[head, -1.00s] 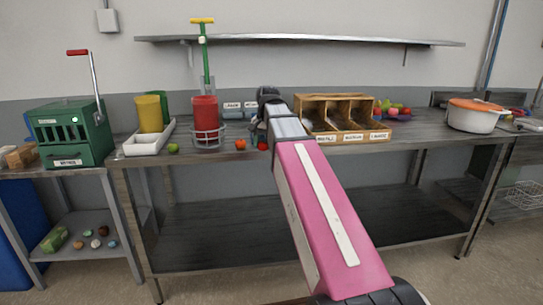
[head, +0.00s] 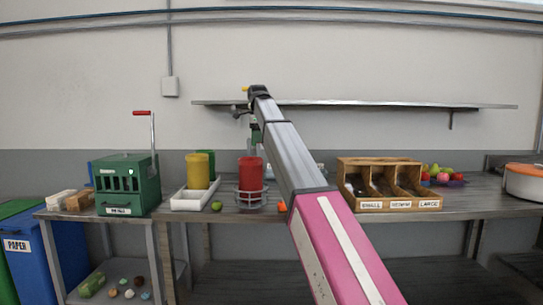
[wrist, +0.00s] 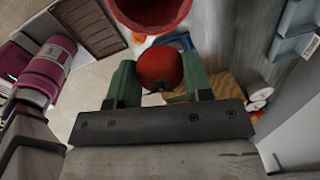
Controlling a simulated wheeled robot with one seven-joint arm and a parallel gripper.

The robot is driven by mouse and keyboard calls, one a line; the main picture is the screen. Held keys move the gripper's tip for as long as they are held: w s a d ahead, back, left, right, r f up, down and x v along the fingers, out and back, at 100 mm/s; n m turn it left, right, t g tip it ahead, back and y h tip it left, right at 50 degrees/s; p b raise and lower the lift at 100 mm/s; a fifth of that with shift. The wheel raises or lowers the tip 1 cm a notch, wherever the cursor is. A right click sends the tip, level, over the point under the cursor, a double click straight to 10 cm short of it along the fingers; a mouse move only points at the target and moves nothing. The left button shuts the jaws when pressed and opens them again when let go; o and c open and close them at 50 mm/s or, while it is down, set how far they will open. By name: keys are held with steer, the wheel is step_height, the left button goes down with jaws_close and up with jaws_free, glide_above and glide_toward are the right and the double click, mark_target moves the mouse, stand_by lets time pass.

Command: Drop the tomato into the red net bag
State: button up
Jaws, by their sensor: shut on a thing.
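My gripper (wrist: 158,75) is shut on the red tomato (wrist: 161,66), which sits between its green fingers in the wrist view. In the head view my arm reaches up and away, and its end (head: 250,105) is high above the bench, in front of the wall shelf. The fingers and tomato cannot be made out there. The red net bag (head: 250,175) stands open in a wire holder on the bench, below the arm's end. Its round red rim (wrist: 152,29) shows at the top of the wrist view, just beyond the tomato. The tomato appears outside the bag.
A yellow container (head: 197,171) stands in a white tray (head: 190,203), with a green one behind. A small green fruit (head: 216,206) and an orange one (head: 282,207) lie near the bench's front edge. A wooden sorting box (head: 380,180) stands right, a green machine (head: 128,185) left.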

steer(key=shift+m, duration=0.7)
steer(key=shift+w+a+f, duration=0.2)
steer(key=shift+a+f, duration=0.15)
steer(key=shift+f, duration=0.25)
steer(key=shift+w+a+f, duration=0.15)
steer(key=shift+a+f, duration=0.15)
steer(key=shift+f, duration=0.3)
steer(key=shift+w+a+f, duration=0.2)
steer(key=shift+a+f, duration=0.15)
steer(key=shift+f, duration=0.25)
steer(key=o, duration=1)
